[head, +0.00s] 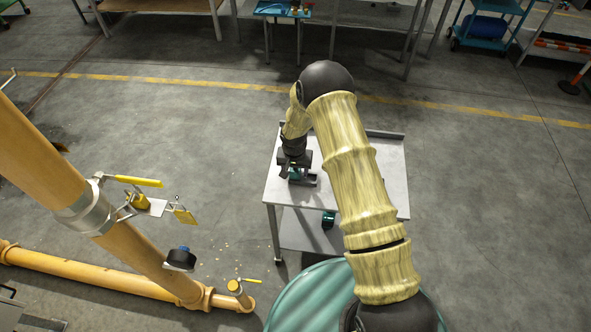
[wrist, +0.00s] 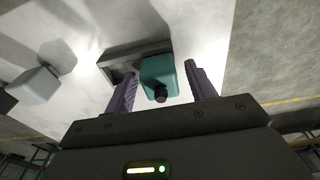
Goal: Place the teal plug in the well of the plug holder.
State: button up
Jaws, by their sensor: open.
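The teal plug (wrist: 158,72), a block with a short dark knob, shows between my fingers in the wrist view. My gripper (wrist: 159,70) is open, with one purple-grey finger on each side of the plug and visible gaps. The grey plug holder (wrist: 119,62) is behind and beside the plug. The plug is at its right part in the wrist view; I cannot tell how deep it sits, and the well is hidden. In the head view my gripper (head: 292,166) is low over the cart top, with the plug (head: 294,174) and holder (head: 308,181) partly hidden beneath it.
The holder stands on a grey cart top (head: 385,168), mostly bare at the right. A pale block (wrist: 36,84) is on the left in the wrist view. A green item (head: 328,220) is on the lower shelf. Yellow pipes (head: 130,245) stand at left.

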aim_at(295, 172)
jog(key=shift+r, duration=0.1)
notch_tip(295, 172, up, 12)
jog(key=s+b, duration=0.1)
jog(key=b, duration=0.1)
jog(key=shift+s, duration=0.15)
jog(key=shift+a, duration=0.15)
dwell(0.5)
jog(key=s+d+r, duration=0.4)
jog(key=s+r, duration=0.1)
jog(key=s, duration=0.2)
jog(key=s+d+r+n+t, duration=0.1)
jog(key=s+d+r, duration=0.3)
jog(key=s, duration=0.4)
jog(key=s+d+r+n, duration=0.1)
jog(key=s+d+r, duration=0.3)
jog(key=s+r, duration=0.2)
jog(key=shift+s+d+r, duration=0.2)
jog(key=shift+s+r, duration=0.1)
jog(key=shift+s, duration=0.6)
